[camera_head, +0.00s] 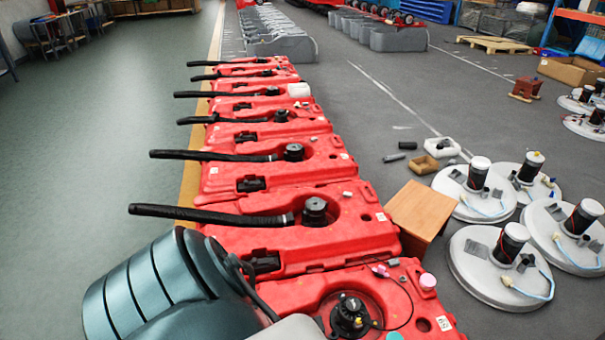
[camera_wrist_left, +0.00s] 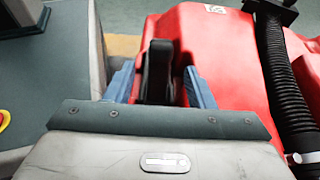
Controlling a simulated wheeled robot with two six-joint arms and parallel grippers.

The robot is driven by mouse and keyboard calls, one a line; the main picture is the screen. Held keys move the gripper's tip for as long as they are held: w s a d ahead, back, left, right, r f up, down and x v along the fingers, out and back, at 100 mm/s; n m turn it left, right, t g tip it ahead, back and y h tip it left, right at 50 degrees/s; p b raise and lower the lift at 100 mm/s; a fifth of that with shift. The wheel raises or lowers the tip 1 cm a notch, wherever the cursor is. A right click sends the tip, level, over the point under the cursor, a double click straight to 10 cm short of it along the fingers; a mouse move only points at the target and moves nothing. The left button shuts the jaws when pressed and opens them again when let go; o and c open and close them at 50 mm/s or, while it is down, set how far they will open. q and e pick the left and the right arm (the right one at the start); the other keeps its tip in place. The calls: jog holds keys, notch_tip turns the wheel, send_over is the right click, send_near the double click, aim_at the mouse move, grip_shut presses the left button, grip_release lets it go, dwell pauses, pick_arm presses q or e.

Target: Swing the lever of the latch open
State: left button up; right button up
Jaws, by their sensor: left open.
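The latch lever (camera_wrist_left: 158,72) is a dark upright piece set in a recess of a red tank (camera_wrist_left: 212,45) in the left wrist view. My left gripper (camera_wrist_left: 160,92) is open, with one blue finger on each side of the lever. There seems to be a gap between the lever and each finger; contact cannot be told for sure. The lower end of the lever is hidden behind the gripper body. In the head view my left arm covers part of the nearest red tank (camera_head: 375,290), and the gripper does not show. My right gripper is not in view.
A black ribbed hose (camera_wrist_left: 283,85) runs close on the right in the left wrist view. A row of red tanks with black hoses (camera_head: 210,216) stretches away. A wooden box (camera_head: 421,208) and white round discs (camera_head: 480,275) stand at the right.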

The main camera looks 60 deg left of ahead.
pick_arm(q)
jog(key=b+v, duration=0.1)
jog(key=v, duration=0.7)
jog(key=shift+w, duration=0.2)
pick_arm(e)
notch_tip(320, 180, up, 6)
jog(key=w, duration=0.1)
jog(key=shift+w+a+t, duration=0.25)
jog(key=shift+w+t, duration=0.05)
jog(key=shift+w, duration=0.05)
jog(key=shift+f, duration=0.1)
